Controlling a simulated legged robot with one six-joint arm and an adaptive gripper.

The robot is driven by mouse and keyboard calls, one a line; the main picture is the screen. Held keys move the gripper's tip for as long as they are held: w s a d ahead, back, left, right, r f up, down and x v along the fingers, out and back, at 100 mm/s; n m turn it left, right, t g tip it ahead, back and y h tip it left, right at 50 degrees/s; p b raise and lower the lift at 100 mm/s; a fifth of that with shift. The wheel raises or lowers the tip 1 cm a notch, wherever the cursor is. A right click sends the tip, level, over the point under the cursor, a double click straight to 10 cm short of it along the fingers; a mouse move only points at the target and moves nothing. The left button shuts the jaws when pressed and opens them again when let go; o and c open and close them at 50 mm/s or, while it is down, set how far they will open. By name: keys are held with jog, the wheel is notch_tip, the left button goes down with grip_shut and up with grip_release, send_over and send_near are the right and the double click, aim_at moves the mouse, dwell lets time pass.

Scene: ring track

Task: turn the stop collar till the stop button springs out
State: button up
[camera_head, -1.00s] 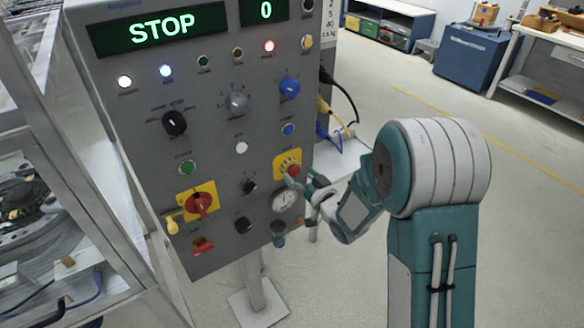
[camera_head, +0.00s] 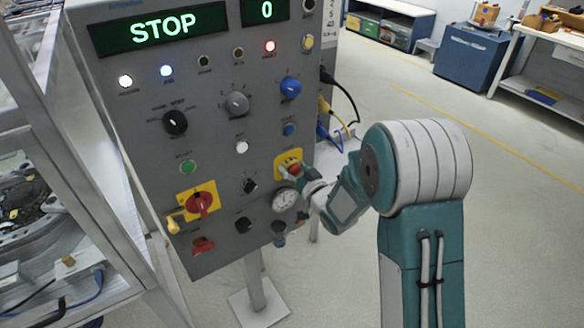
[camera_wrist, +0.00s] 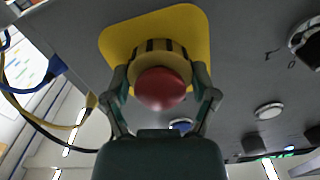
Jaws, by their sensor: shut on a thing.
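The red stop button (camera_wrist: 161,88) sits in the middle of a yellow collar with dark marks (camera_wrist: 150,50), on a yellow square plate (camera_wrist: 196,24). In the head view the yellow plate (camera_head: 281,163) is low on the right of the grey panel. My gripper (camera_wrist: 161,92) is shut on the collar, one finger on each side of it, with the red button between the fingers. In the head view my gripper (camera_head: 297,172) reaches the collar from the right and partly hides it. Whether the button is in or out is hard to tell.
The grey panel (camera_head: 215,130) carries several knobs, lamps and a display reading STOP (camera_head: 160,27). A round gauge (camera_head: 285,199) is just below the collar. Cables (camera_head: 340,115) hang at the panel's right side. A red-on-yellow switch (camera_head: 199,204) is at left.

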jog(key=shift+m, duration=0.3)
jog(key=m, duration=0.4)
jog(key=shift+w+d, duration=0.1)
jog(key=shift+d+m, duration=0.1)
jog(key=shift+m, duration=2.3)
jog(key=o, duration=1)
jog(key=shift+w+f, duration=0.1)
jog(key=shift+d, duration=0.1)
